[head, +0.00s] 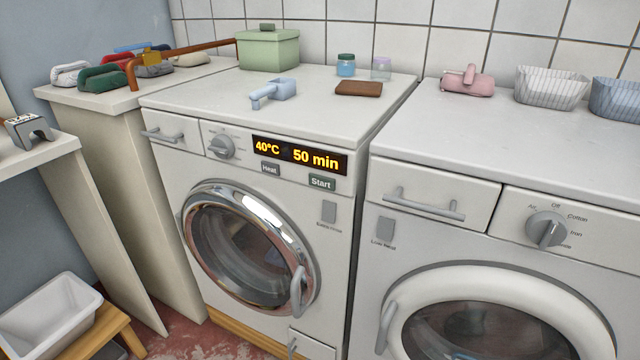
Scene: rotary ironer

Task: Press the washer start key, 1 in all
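The washer (330,215) stands in the middle of the head view, with a round chrome-rimmed door (250,250) that looks shut. Its display (299,156) reads 40°C and 50 min in yellow. The grey Start key (321,183) is below the display's right end. A grey Heat key (270,169) is to its left. A round knob (221,146) is left of the display. The drawer (168,132) at the washer's top left looks shut. Neither of my grippers is in view.
A second machine (470,265) with a Cotton and Iron dial (546,229) stands at the right. On the washer top are a green box (268,49), a blue scoop (272,92) and a brown block (359,89). A white basin (52,316) is at lower left. The washer's front is unobstructed.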

